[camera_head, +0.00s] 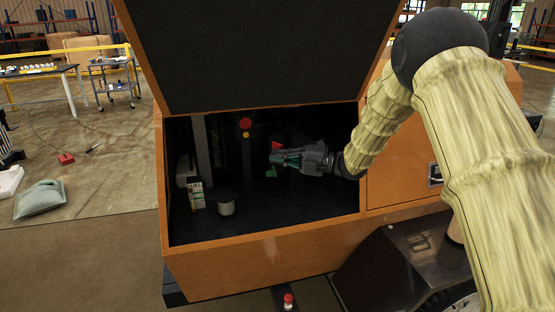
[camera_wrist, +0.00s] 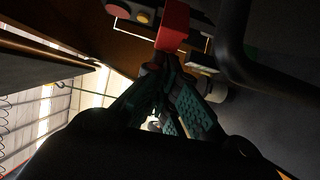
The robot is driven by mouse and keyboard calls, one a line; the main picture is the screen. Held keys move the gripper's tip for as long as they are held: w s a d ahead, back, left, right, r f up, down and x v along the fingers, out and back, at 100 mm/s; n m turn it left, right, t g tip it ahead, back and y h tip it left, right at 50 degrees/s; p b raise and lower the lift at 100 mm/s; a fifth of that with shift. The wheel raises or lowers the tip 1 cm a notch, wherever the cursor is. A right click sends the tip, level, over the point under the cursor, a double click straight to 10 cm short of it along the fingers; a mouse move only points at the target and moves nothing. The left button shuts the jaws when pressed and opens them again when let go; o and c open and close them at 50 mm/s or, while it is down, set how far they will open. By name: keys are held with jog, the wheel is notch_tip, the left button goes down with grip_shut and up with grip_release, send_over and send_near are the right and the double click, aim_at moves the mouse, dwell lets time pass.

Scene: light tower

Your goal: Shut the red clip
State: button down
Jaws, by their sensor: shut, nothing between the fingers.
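The red clip (camera_head: 277,145) shows as a small red piece inside the open orange cabinet, just above my gripper's fingertips. In the wrist view the red clip (camera_wrist: 173,26) is a red block just beyond the fingertips, at the top middle. Whether it is open or shut I cannot tell. My gripper (camera_head: 277,157) reaches into the cabinet from the right. In the wrist view my gripper (camera_wrist: 160,72) has its teal fingers together with nothing between them. The fingertips are close below the clip; I cannot tell whether they touch it.
The orange cabinet (camera_head: 270,250) has its lid (camera_head: 255,50) raised. Inside are a red button (camera_head: 245,123), a yellow button (camera_head: 245,135), a small green piece (camera_head: 271,172), a fuel box (camera_head: 196,195) and a pale spool (camera_head: 226,207). A dark curved bar (camera_wrist: 238,60) runs right of the clip.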

jog(key=shift+w+d+n+g+b, duration=0.2)
jog(key=shift+d+n+g+b, duration=0.3)
jog(key=shift+g, duration=0.4)
jog(key=shift+w+d+r+b, duration=0.1)
jog(key=shift+w+d+b, duration=0.1)
jog(key=shift+d+b, duration=0.2)
dwell(0.4)
jog(key=s+d+b, duration=0.1)
jog(key=s+d, duration=0.3)
jog(key=d, duration=0.4)
jog(key=shift+s+d+b, duration=0.2)
jog(key=shift+s+b, duration=0.15)
